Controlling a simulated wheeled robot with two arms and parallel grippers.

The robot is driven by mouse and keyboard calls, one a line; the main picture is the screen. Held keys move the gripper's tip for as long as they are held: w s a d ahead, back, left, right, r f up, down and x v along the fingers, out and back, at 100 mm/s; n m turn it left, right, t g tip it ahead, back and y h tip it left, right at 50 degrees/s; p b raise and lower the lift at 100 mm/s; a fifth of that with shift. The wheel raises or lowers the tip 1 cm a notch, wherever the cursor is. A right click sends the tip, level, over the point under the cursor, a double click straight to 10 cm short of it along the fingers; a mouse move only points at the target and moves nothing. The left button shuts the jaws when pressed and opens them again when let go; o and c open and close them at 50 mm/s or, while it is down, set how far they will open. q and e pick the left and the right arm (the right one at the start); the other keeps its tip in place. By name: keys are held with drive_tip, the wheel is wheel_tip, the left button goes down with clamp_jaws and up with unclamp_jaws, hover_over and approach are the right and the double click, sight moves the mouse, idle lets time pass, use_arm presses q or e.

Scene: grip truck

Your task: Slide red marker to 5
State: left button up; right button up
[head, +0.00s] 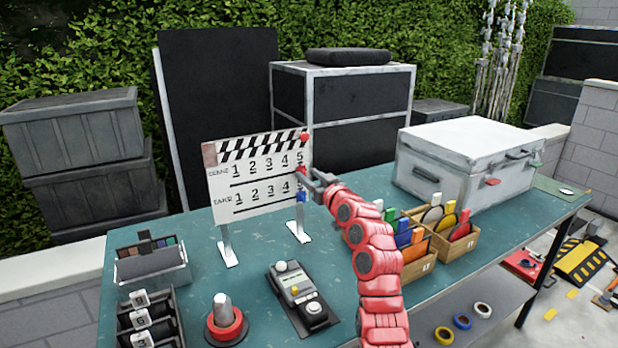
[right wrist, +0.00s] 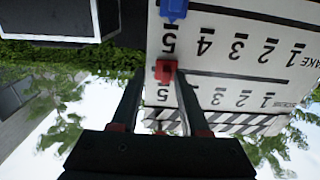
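A white clapperboard (head: 255,183) stands on the table, with SCENE and TAKE number rows from 1 to 5. The red marker (head: 300,169) is on the line under the SCENE row, at the 5 end; in the right wrist view it (right wrist: 166,71) shows upside down by the 5. The blue marker (head: 301,197) is at the 5 end of the TAKE line. My right gripper (head: 307,181) is at the board's right edge, its fingers apart on either side of the red marker; whether one fingertip touches it is unclear. My left gripper is out of view.
A white case (head: 465,160) and wooden bins (head: 458,243) of coloured items stand right of my right arm. A grey handheld device (head: 301,298), a red-ringed knob (head: 226,322) and trays (head: 150,265) occupy the front left. Bare table (head: 230,278) lies between.

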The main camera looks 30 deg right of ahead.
drive_tip(key=shift+a, duration=0.15)
drive_tip(key=shift+s, duration=0.15)
drive_tip(key=s+b, duration=0.1)
drive_tip(key=s, duration=1.6)
drive_tip(key=shift+d+b, duration=0.3)
drive_tip(key=shift+b, duration=0.05)
drive_tip(key=shift+s, duration=0.1)
